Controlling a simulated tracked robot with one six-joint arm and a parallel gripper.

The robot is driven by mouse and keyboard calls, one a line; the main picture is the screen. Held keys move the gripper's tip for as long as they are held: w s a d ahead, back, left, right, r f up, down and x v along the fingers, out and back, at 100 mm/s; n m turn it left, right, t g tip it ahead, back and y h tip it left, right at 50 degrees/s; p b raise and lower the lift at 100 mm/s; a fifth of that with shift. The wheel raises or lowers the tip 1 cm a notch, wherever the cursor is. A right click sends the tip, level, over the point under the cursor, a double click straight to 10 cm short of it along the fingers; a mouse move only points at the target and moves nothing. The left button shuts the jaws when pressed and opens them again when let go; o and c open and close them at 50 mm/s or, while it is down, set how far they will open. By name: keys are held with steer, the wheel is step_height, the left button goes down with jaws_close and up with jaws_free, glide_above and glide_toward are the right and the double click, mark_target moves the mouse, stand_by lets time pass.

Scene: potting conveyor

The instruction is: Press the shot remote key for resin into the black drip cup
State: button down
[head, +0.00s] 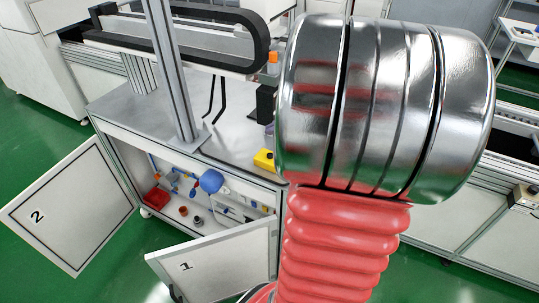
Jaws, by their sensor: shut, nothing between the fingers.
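My gripper is not in view. My arm's large metal joint and red ribbed sleeve fill the right middle of the head view and hide much of the bench behind. A yellow box (264,160) stands at the bench's front right edge, partly hidden by my arm; I cannot tell whether it is the shot remote, and no key can be made out. A black block (266,103) stands behind it. I cannot identify the black drip cup with certainty.
A conveyor loop (185,38) runs above the grey bench (140,103). The cabinet below stands open, its doors marked 2 (70,212) and 1 (215,268) swung outward. Inside are a red bin (156,198) and small parts. Green floor is free at left.

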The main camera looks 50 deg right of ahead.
steer(key=shift+f, duration=3.45)
steer(key=shift+f, duration=0.1)
steer(key=shift+f, duration=0.3)
steer(key=shift+f, duration=0.45)
steer(key=shift+r, duration=0.2)
stand_by(0.4)
steer(key=shift+r, duration=0.7)
steer(key=shift+r, duration=0.1)
steer(key=shift+r, duration=2.4)
